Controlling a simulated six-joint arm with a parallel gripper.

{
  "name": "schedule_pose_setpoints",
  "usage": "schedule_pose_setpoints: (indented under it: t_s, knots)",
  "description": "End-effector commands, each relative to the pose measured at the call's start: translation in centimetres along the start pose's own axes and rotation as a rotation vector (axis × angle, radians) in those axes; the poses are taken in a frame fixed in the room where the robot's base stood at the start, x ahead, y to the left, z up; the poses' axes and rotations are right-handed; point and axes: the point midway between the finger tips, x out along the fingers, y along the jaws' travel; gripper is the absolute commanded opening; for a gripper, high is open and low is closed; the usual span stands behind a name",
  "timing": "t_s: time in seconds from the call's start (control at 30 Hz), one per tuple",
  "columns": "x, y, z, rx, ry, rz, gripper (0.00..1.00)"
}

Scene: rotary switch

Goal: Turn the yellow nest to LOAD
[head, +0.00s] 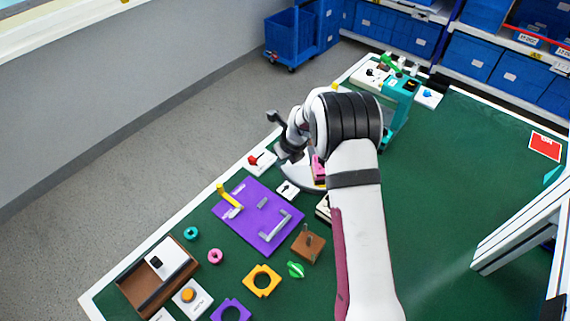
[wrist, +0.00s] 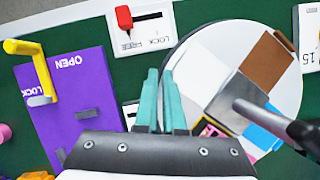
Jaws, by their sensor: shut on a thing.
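The white round turntable (wrist: 185,62) fills the right of the wrist view, with brown (wrist: 268,62), white and blue (wrist: 262,137) patches on it. A small pink and yellow piece (wrist: 208,129) shows near its lower edge, mostly hidden behind my gripper; I cannot make out the whole yellow nest. In the head view my arm covers most of the turntable (head: 293,177). My gripper (wrist: 160,72) has its teal fingers close together at the turntable's left rim. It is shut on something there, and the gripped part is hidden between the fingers. No LOAD label is readable.
A grey rod with a dark handle (wrist: 300,131) reaches over the turntable from the right. A red slider (wrist: 124,17) on a white plate stands above left. The purple board (head: 240,220) with its yellow handle (head: 227,197) lies to the left. Open green table lies right.

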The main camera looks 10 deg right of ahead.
Motion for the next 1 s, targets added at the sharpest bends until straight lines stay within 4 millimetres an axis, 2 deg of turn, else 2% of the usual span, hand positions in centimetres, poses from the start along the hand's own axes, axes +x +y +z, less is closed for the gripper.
schedule_pose_setpoints:
  t_s: [0.47, 1.0]
  knots:
    - [1.1, -0.8, 2.5, 0.0, 0.002, 0.003, 0.0]
    - [2.1, -2.7, 5.1, 0.001, 0.0, 0.001, 0.0]
